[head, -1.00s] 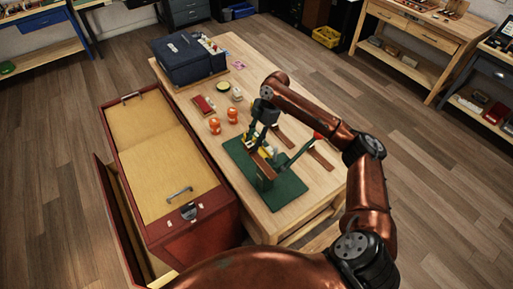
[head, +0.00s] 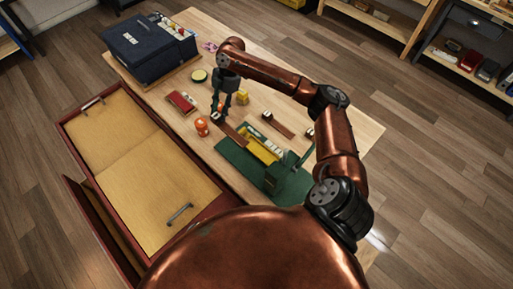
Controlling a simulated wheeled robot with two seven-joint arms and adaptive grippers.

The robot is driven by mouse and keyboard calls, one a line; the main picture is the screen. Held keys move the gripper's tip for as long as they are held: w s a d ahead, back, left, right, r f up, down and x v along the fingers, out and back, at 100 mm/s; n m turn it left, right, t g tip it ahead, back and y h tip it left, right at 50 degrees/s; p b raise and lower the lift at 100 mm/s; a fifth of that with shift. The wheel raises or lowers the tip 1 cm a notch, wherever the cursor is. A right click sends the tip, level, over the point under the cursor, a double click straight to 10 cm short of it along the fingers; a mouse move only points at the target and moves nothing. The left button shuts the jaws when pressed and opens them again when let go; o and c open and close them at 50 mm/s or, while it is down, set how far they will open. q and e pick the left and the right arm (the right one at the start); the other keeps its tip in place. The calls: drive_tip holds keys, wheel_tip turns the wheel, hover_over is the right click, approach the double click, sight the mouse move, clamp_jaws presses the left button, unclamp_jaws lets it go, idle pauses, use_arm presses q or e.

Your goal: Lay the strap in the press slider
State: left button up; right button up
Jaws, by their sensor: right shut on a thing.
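My right gripper (head: 221,108) is over the table, left of the press. It is shut on a brown strap (head: 231,134), near the strap's far end, where a small pale part shows. The strap runs from the fingers towards the press. The press (head: 272,179) is green and stands on a green mat (head: 240,170). Its long yellow slider (head: 261,149) lies on the far side of the mat. I cannot tell whether the strap's near end touches it. My arm hides part of the press lever. My left gripper is out of view.
Another brown strap (head: 281,126) lies behind the press. An orange jar (head: 202,127) stands close to the gripper. A red item (head: 182,101), a yellow block (head: 242,97), a round tin (head: 198,76) and a dark blue case (head: 150,50) are farther back. An open red chest (head: 195,219) stands at left.

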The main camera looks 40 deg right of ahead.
drive_tip(key=shift+w+f+b, duration=0.15)
drive_tip(key=shift+f+b, duration=0.25)
drive_tip(key=shift+f, duration=0.35)
drive_tip(key=shift+w+f+b, duration=0.15)
drive_tip(key=shift+f+b, duration=0.2)
drive_tip(key=shift+f, duration=0.35)
drive_tip(key=p, duration=0.1)
hover_over(251, 144)
drive_tip(key=w+d, duration=0.1)
drive_tip(key=f, duration=0.8)
drive_tip(key=shift+w+d+f, duration=0.1)
drive_tip(key=shift+w+f, duration=0.05)
drive_tip(key=shift+w, duration=0.05)
drive_tip(key=shift+s+d+f, duration=0.35)
drive_tip(key=shift+s+f, duration=0.05)
drive_tip(key=shift+f, duration=0.25)
wheel_tip(251, 144, down, 3)
drive_tip(key=shift+f, duration=0.2)
drive_tip(key=shift+s, duration=0.1)
